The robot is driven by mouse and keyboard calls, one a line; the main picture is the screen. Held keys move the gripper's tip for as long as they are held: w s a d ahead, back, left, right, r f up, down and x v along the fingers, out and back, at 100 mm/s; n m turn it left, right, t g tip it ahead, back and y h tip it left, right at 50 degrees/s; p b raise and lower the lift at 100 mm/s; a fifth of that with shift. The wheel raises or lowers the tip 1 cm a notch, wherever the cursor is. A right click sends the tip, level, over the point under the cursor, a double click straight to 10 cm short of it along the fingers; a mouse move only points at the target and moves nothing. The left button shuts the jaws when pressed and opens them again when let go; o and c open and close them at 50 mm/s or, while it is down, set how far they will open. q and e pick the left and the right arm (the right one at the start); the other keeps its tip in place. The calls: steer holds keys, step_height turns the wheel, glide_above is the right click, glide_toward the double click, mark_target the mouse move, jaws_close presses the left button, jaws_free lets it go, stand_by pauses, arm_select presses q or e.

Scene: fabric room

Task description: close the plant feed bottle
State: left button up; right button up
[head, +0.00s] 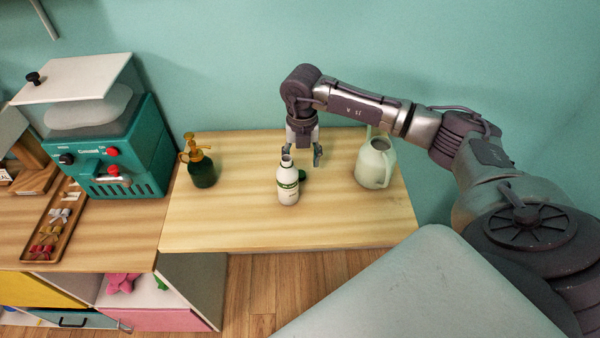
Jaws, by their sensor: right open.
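The plant feed bottle (288,186), white with a green band, stands upright on the wooden table (230,225). Its neck at the top looks uncapped. A small dark green cap (302,175) lies on the table just right of and behind the bottle, partly hidden by it. My right gripper (302,158) points down, open and empty, just behind and above the bottle and cap. One finger is partly behind the bottle's neck; I cannot tell whether it touches. My left gripper is not in view.
A green spray bottle (201,168) stands left on the table, and a pale watering can (375,163) stands right. A teal machine (115,150) and a wooden tray (50,228) are further left. The table's front is clear.

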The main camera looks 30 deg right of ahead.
mark_target(300, 173)
steer(key=shift+f, duration=0.2)
steer(key=f, duration=0.1)
steer(key=f+p, duration=0.1)
steer(key=f, duration=0.1)
steer(key=f+p, duration=0.1)
steer(key=shift+w+f, duration=0.2)
steer(key=shift+w, duration=0.15)
steer(key=shift+f, duration=0.2)
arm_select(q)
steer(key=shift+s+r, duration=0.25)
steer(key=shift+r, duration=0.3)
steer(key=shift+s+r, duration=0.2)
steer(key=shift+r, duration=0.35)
arm_select(e)
steer(key=shift+c, duration=0.4)
steer(key=c, duration=0.7)
